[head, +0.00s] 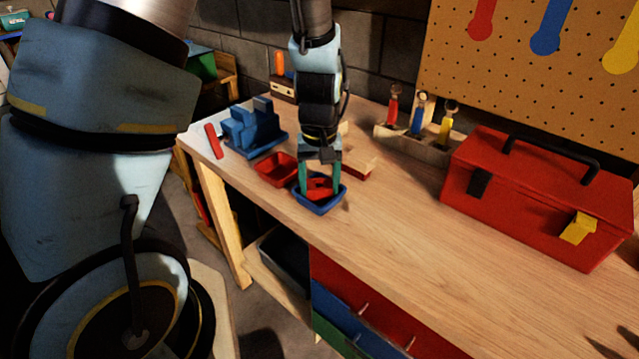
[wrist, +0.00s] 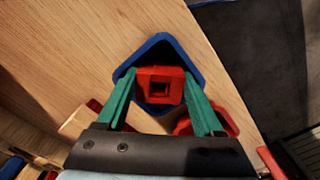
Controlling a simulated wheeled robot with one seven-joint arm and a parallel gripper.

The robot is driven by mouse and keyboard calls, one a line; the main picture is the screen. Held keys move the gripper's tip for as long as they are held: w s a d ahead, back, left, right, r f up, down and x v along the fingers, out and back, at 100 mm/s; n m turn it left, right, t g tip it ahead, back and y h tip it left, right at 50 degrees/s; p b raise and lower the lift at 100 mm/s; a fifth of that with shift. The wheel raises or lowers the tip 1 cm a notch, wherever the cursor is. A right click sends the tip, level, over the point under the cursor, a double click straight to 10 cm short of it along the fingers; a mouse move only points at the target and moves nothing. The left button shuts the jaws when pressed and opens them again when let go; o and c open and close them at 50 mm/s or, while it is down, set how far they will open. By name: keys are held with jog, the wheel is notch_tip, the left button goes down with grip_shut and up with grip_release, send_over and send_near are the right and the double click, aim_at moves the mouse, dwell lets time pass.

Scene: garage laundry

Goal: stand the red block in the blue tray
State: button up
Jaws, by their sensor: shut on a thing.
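The red block (head: 319,186) is between the green fingers of my gripper (head: 320,189), which is shut on it. The blue tray (head: 322,209) sits on the workbench near its front edge. The block is within the tray's outline, low down; whether it touches the tray floor is hidden. In the wrist view the red block (wrist: 153,73) shows a face with a dark square hole. My gripper (wrist: 160,82) has one finger on each side of it. The blue tray (wrist: 187,60) surrounds the block, its near side partly hidden by block and fingers.
A red tray (head: 275,171) stands close left of the blue one. Further left are a blue stepped object (head: 252,127) and a red bar (head: 214,141). A wooden piece (head: 357,166) lies just behind right. A red toolbox (head: 535,205) stands right; the bench between is clear.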

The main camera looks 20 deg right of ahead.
aim_at(319, 188)
jog(key=o, duration=1.1)
jog(key=shift+f, duration=0.1)
notch_tip(319, 188, up, 12)
jog(key=b, duration=0.2)
jog(key=a, duration=0.8)
jog(key=w+a+f+n+t, duration=0.1)
jog(key=a, duration=0.7)
jog(key=w+a+f+n, duration=0.1)
jog(key=a, duration=0.8)
jog(key=shift+t, duration=0.3)
